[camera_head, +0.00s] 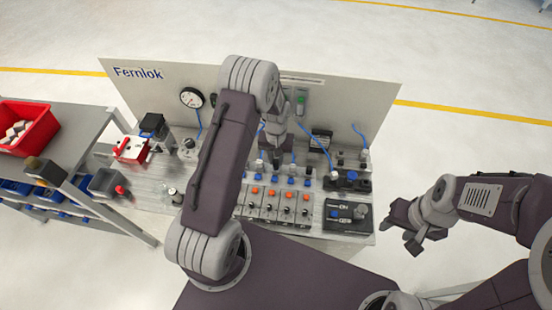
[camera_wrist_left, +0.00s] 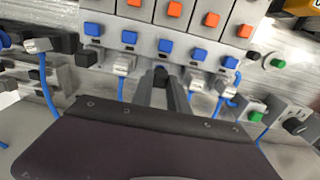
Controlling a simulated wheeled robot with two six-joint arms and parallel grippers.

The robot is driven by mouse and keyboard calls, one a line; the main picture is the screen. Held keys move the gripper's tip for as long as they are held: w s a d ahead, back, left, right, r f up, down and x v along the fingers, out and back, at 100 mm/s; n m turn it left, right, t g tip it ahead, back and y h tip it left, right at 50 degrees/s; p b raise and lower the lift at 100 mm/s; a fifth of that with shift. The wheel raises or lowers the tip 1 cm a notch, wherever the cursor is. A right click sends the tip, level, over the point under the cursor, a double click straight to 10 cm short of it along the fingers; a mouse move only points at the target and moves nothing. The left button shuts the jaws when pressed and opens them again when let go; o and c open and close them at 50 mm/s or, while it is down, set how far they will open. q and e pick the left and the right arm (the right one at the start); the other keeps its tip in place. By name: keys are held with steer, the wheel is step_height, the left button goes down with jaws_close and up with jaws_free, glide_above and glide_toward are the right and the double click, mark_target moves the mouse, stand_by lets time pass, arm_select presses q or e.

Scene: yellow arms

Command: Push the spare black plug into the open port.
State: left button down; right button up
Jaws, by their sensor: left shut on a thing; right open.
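The black plug (camera_wrist_left: 160,76) is a small dark piece between the fingertips of my left gripper (camera_wrist_left: 163,84) in the left wrist view. My left gripper is shut on it, in front of the valve row (camera_wrist_left: 146,55), under a blue button (camera_wrist_left: 165,46). Grey connectors with blue hoses stand on both sides of it. The open port is hidden behind the plug and fingers; I cannot tell whether the plug touches it. In the head view my left gripper (camera_head: 277,152) is over the bench, partly hidden by its arm. My right gripper (camera_head: 408,232) is open and empty, right of the bench.
Valve modules with orange buttons (camera_head: 272,206) stand in a row on the metal bench. A dark control box (camera_head: 347,215) is at the front right. A back panel (camera_head: 365,100) closes off the rear. A red bin (camera_head: 27,126) sits on the left table. Neighbouring hoses are close to my left fingers.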

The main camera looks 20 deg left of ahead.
arm_select(q)
steer(key=shift+f+b, duration=0.6)
steer(key=shift+f, duration=0.3)
steer(key=c, duration=1.2)
jaws_free()
step_height(320, 180, up, 9)
steer(key=p, duration=0.7)
steer(key=shift+r, duration=0.15)
